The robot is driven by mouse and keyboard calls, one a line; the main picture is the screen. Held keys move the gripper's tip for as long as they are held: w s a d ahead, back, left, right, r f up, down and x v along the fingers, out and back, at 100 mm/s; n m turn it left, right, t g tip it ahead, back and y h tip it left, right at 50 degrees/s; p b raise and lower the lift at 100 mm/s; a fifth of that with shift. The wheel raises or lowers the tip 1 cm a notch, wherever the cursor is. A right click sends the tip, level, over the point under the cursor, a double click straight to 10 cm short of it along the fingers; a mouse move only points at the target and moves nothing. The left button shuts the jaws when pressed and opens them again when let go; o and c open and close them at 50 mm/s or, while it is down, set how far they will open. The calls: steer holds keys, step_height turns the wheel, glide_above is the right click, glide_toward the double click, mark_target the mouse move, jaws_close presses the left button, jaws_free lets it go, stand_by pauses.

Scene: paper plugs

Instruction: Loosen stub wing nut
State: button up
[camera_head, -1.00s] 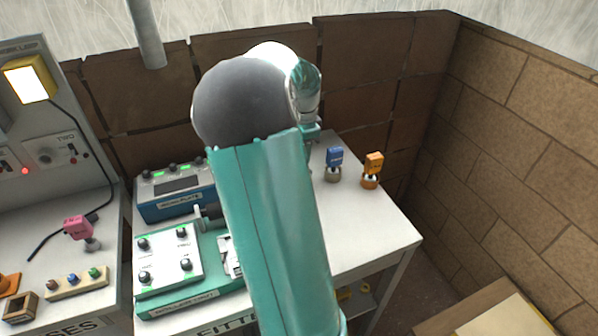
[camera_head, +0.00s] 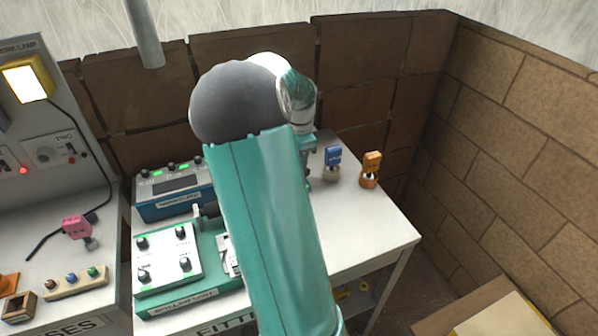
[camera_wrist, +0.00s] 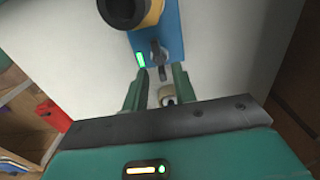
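In the wrist view, a small dark-grey wing nut (camera_wrist: 158,57) stands on a blue fixture (camera_wrist: 172,22), beside a lit green indicator. My gripper (camera_wrist: 160,73) is open, with its two green fingers apart. The wing nut appears between the fingertips, with a visible gap on each side; I cannot tell how far it is in depth. A pale round stub with a dark centre (camera_wrist: 168,96) shows between the fingers, nearer the palm. In the head view my arm hides the wing nut and most of the gripper.
A yellow-rimmed black cylinder (camera_wrist: 130,8) rises from the blue fixture close to the fingers. On the white table (camera_head: 375,235) stand a blue plug (camera_head: 332,158) and an orange plug (camera_head: 371,165). A blue device (camera_head: 175,205) and a knobbed panel (camera_head: 168,262) are left of my arm.

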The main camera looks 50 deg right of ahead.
steer(key=shift+f, duration=1.6)
jaws_close()
